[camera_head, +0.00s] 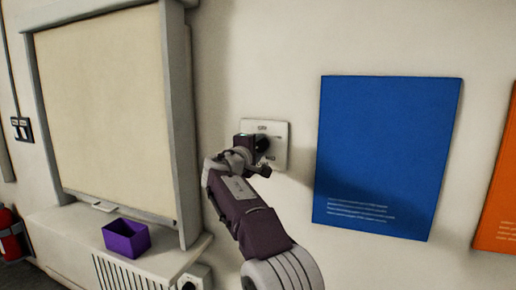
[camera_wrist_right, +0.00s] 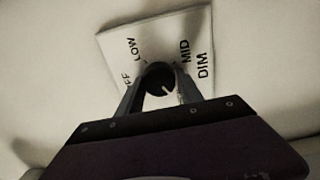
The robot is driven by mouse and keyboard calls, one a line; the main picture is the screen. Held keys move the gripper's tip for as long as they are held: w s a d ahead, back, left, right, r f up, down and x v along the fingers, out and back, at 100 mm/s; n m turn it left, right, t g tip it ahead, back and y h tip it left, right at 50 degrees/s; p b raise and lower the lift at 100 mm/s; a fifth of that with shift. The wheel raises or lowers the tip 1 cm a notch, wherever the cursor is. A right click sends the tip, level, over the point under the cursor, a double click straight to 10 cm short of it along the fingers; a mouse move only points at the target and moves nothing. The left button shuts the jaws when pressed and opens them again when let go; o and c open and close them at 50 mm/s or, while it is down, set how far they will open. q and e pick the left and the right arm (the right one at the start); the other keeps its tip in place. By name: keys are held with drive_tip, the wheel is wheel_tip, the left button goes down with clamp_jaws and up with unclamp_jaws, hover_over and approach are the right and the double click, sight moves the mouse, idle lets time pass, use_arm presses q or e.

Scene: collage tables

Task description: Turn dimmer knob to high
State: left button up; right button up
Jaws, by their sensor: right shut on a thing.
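The dimmer is a square white plate (camera_head: 281,132) on the wall with a round black knob (camera_head: 262,143) at its middle. My right gripper (camera_head: 257,150) reaches up to the plate and covers part of it. In the right wrist view the knob (camera_wrist_right: 160,78) sits between the two fingers of my right gripper (camera_wrist_right: 161,88), which are shut on it. A light mark on the knob's face points down and right. The plate (camera_wrist_right: 122,38) shows the words OFF, partly hidden, LOW, MID and DIM. Any HIGH label is hidden. My left gripper is not in view.
A blue poster (camera_head: 388,150) hangs right of the dimmer, with an orange poster (camera_head: 497,190) beyond. A framed cream board (camera_head: 105,105) stands left over a ledge holding a purple box (camera_head: 126,239). A red extinguisher (camera_head: 9,235) is far left.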

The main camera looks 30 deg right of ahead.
drive_tip(key=shift+f, duration=0.2)
drive_tip(key=o, duration=1.4)
drive_tip(key=shift+s+r, duration=0.1)
drive_tip(key=shift+r, duration=0.05)
drive_tip(key=shift+s+a, duration=0.15)
drive_tip(key=shift+a, duration=0.05)
drive_tip(key=b+v, duration=0.3)
drive_tip(key=v, duration=0.5)
drive_tip(key=shift+s+a, duration=0.2)
